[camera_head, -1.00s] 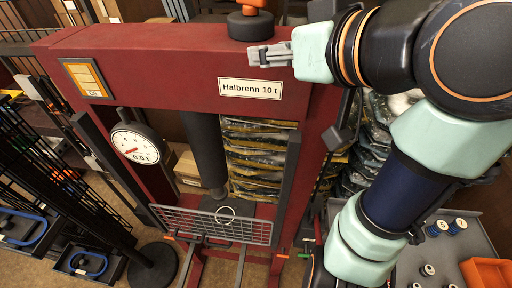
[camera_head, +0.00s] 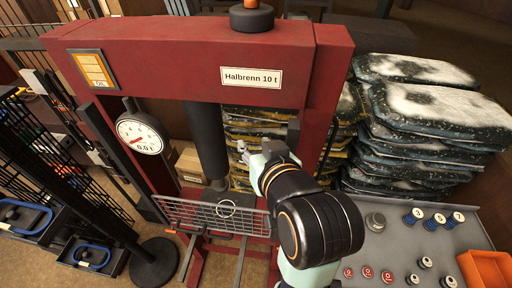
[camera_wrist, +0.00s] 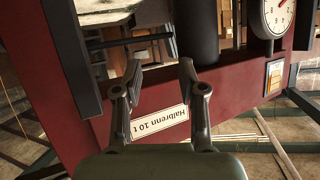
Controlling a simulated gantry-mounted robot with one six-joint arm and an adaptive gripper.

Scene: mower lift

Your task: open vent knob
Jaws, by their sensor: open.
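An orange knob (camera_head: 251,4) sits on a black cap on top of the red press (camera_head: 170,40), cut by the top edge. A grey round knob (camera_head: 375,222) stands on the panel at the right. I cannot tell which of them is the vent knob. My gripper (camera_head: 243,150) is in front of the press opening, partly hidden by my arm, well below the orange knob. In the wrist view my gripper (camera_wrist: 158,88) is open and empty, its fingers wide apart. The red frame with the Halbrenn 10 t plate (camera_wrist: 158,122) is behind it, upside down.
A mesh guard (camera_head: 190,214) hangs across the front of the press. A round gauge (camera_head: 140,134) reads 0.0 t at the left.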

